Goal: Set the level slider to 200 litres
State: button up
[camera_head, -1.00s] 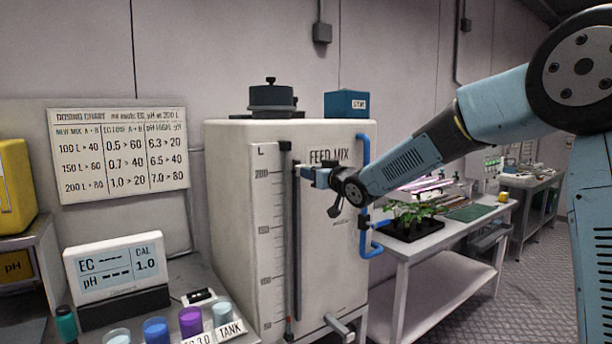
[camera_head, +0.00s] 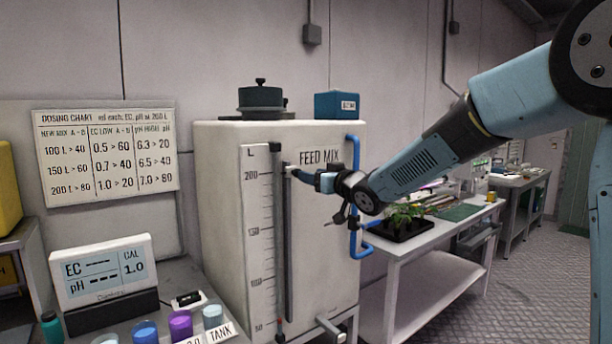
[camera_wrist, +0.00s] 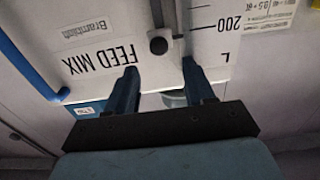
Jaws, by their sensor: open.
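The white feed mix tank (camera_head: 225,200) carries a scale strip (camera_head: 258,250) marked 200, 150, 100 and 50 from top to bottom. A dark upright slot (camera_head: 289,260) runs beside the scale. A round dark slider knob (camera_wrist: 158,45) sits near the slot's top end, slightly on the "L" side of the 200 mark in the inverted wrist view. My gripper (camera_head: 300,173) is at the tank front by the slot's top. In the wrist view my gripper (camera_wrist: 160,68) is open, with the knob showing between and just beyond its fingertips. Contact cannot be told.
A blue pipe (camera_head: 355,200) runs down the tank's right side. A dark level tube (camera_head: 278,240) stands between scale and slot. A dark pot (camera_head: 260,97) and blue box (camera_head: 337,105) sit on top. Meter (camera_head: 103,270) and cups stand at lower left; a plant bench (camera_head: 430,245) is right.

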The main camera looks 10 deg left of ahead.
jog(key=v, duration=0.7)
jog(key=shift+s+d, duration=0.25)
jog(key=s+d+f+m+h, duration=0.1)
jog(key=s+d+m+h, duration=0.2)
jog(key=s+d+h, duration=0.5)
jog(key=s+d+f+m+h, duration=0.1)
jog(key=d+m+h, duration=0.25)
jog(key=d, duration=0.85)
jog(key=s+d+f+m+g, duration=0.1)
jog(key=s+d+f+g, duration=0.1)
jog(key=s, duration=0.5)
jog(key=s+d+f+m+g+h, duration=0.1)
jog(key=s+d+f+g, duration=0.1)
jog(key=s, duration=0.6)
jog(key=s+d+f+m+g, duration=0.1)
jog(key=s+d+f, duration=0.3)
jog(key=s, duration=0.4)
jog(key=shift+d+g+h, duration=0.35)
jog(key=shift+d+g, duration=0.45)
